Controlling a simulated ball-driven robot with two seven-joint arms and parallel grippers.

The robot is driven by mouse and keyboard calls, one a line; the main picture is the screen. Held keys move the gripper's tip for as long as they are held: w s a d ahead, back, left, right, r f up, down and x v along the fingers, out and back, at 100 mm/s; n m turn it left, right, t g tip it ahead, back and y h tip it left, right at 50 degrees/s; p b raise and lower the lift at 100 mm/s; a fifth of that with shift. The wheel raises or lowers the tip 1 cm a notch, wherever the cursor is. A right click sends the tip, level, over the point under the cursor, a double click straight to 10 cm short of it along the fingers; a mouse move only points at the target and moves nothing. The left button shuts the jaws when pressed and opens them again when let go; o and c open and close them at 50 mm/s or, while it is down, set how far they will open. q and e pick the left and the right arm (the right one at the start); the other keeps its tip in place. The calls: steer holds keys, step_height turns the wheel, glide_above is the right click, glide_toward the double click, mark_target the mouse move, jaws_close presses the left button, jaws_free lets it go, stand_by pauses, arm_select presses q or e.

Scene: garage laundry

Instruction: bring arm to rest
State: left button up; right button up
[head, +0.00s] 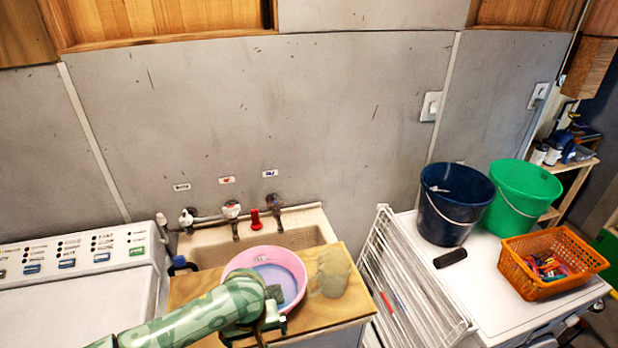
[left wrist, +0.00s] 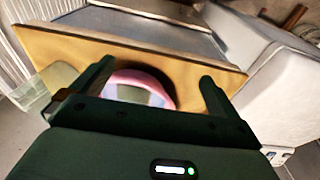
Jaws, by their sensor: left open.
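My left arm comes in from the lower left of the head view in a green camouflage pattern. Its left gripper (head: 268,322) is over the front of the wooden board, in front of the pink basin (head: 236,264), partly hidden by the wrist. In the left wrist view the left gripper (left wrist: 155,82) has its two dark fingers spread apart with nothing held between them. The pink basin (left wrist: 140,78) shows beyond the fingers; I cannot tell the height gap. My right gripper is in neither view.
The wooden board (head: 190,288) lies at the sink (head: 312,237) and carries a beige pitcher-like container (head: 333,272). A washing machine (head: 70,290) stands left. A white drying rack (head: 405,285) stands right, beside a white top with a blue bucket (head: 452,205), green bucket (head: 520,195) and orange basket (head: 555,262).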

arm_select(q)
steer(key=s+a+f+m+h+b, duration=0.1)
steer(key=s+a+f+b, duration=0.15)
steer(key=f, duration=0.95)
steer(key=s+a+f+b, duration=0.2)
steer(key=f+b, duration=0.2)
steer(key=f, duration=0.7)
steer(key=s+a+f+m+b, duration=0.2)
steer(key=s+a+f+b, duration=0.3)
steer(key=s+f, duration=1)
steer(key=s+a+f+m+b, duration=0.1)
steer(key=s+a+f, duration=0.1)
steer(key=s, duration=0.6)
steer(key=s+a+f+m+b, duration=0.1)
steer(key=s+f+m, duration=0.1)
steer(key=s+f, duration=0.3)
steer(key=s, duration=0.3)
steer(key=shift+a+f+m+y, duration=0.25)
steer(key=shift+a+m+y, duration=0.05)
steer(key=shift+a+y, duration=0.1)
